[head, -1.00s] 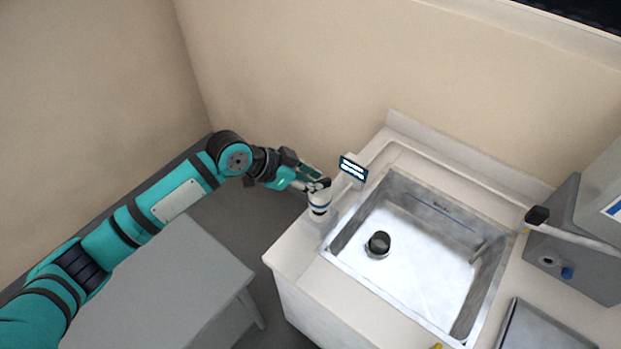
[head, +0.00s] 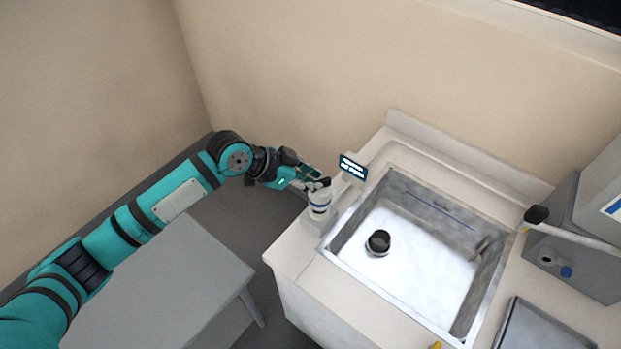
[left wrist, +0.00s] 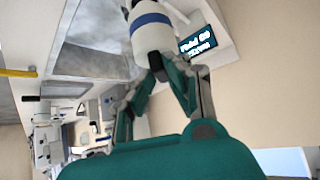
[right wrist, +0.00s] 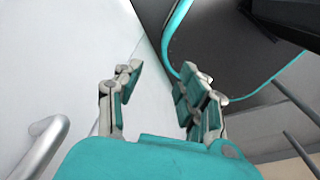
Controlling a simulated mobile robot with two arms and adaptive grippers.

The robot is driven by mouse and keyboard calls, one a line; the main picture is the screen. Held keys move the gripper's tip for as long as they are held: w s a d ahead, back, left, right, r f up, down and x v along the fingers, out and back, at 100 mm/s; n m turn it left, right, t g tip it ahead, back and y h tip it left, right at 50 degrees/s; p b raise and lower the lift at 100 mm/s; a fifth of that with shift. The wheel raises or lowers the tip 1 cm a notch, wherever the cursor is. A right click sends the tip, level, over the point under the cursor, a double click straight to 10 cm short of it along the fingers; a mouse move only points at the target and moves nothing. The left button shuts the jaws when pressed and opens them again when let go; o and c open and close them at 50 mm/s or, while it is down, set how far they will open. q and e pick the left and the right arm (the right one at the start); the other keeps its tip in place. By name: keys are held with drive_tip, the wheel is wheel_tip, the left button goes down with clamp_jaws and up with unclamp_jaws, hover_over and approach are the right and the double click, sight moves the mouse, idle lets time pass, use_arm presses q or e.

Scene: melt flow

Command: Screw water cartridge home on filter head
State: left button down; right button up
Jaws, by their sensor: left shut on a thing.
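The white water cartridge (head: 319,208) with a blue band stands upright at the left back corner of the sink counter. My left gripper (head: 317,187) reaches it from the left and is shut on its upper part. A small dark display (head: 353,168) with lit text stands just right of the cartridge. My right gripper (right wrist: 158,85) is open and empty in the right wrist view and is outside the head view.
The steel sink basin (head: 420,285) is right of the cartridge, with a black round part (head: 378,242) inside. A grey table (head: 165,290) stands left of the counter, below my left arm. The wall is close behind. Grey equipment (head: 575,240) stands at the right.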

use_arm(q)
drive_tip(key=shift+f+b, duration=0.45)
drive_tip(key=shift+f, duration=0.35)
drive_tip(key=shift+s+f, duration=0.1)
drive_tip(key=shift+f, duration=0.2)
idle(0.3)
drive_tip(key=shift+f+b, duration=0.2)
drive_tip(key=shift+b, duration=0.55)
drive_tip(key=m+g+b, duration=0.1)
drive_tip(key=m+b, duration=0.1)
drive_tip(key=m+g+b, duration=0.1)
drive_tip(key=g+b, duration=0.1)
drive_tip(key=shift+w+a+f+m+h+b, duration=0.1)
drive_tip(key=shift+w+f+m+h+b, duration=0.05)
drive_tip(key=shift+w+m+h+b, duration=0.2)
drive_tip(key=shift+m+g, duration=0.3)
drive_tip(key=shift+m, duration=0.15)
